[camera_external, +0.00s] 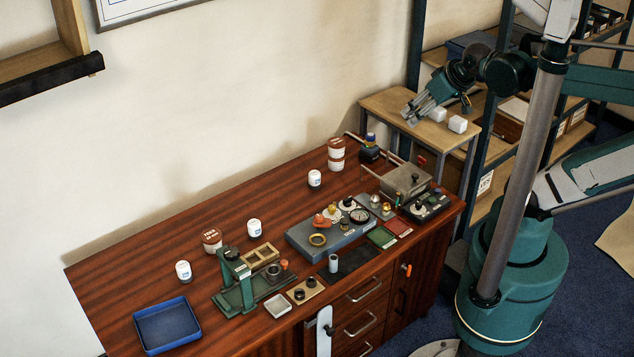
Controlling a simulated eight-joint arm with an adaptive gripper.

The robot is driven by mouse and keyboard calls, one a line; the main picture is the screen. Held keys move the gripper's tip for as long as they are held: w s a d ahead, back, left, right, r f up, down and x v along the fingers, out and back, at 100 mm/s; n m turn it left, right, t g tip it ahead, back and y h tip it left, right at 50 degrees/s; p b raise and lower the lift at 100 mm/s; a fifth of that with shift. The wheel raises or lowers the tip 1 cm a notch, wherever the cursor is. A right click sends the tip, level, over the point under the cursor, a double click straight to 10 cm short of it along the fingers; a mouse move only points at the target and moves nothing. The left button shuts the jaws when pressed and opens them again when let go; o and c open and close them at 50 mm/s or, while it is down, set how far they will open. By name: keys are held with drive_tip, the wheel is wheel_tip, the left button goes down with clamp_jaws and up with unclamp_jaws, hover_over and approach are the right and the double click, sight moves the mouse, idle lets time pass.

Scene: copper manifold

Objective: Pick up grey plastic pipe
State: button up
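A short grey cylinder (333,263), which looks like the grey plastic pipe, stands upright near the front edge of the wooden bench, at the left end of a dark mat (358,264). My gripper (409,115) is high at the upper right, near a small side table, tilted down and to the left. It is well apart from the grey pipe. I see nothing held in it, but its fingers are small and seen at an angle, so their opening is unclear.
A grey block (310,240) with brass parts and a gauge lies behind the pipe. A green press (236,282) stands to its left, and a blue tray (167,325) at the far left. White blocks (457,124) sit on the side table.

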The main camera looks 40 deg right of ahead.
drive_tip(key=shift+a, duration=0.1)
idle(0.3)
drive_tip(key=n+g+b, duration=0.6)
drive_tip(key=n+g, duration=0.1)
drive_tip(key=n, duration=0.8)
hover_over(333, 259)
drive_tip(key=f, duration=3.1)
drive_tip(key=shift+w+d+f, duration=0.1)
drive_tip(key=shift+w+d, duration=0.05)
drive_tip(key=shift+d, duration=0.05)
drive_tip(key=shift+s+a+f+n, duration=0.1)
drive_tip(key=shift+s+f+n, duration=0.1)
drive_tip(key=shift+f+n, duration=0.1)
drive_tip(key=shift+f+b, duration=0.5)
drive_tip(key=shift+f, duration=0.7)
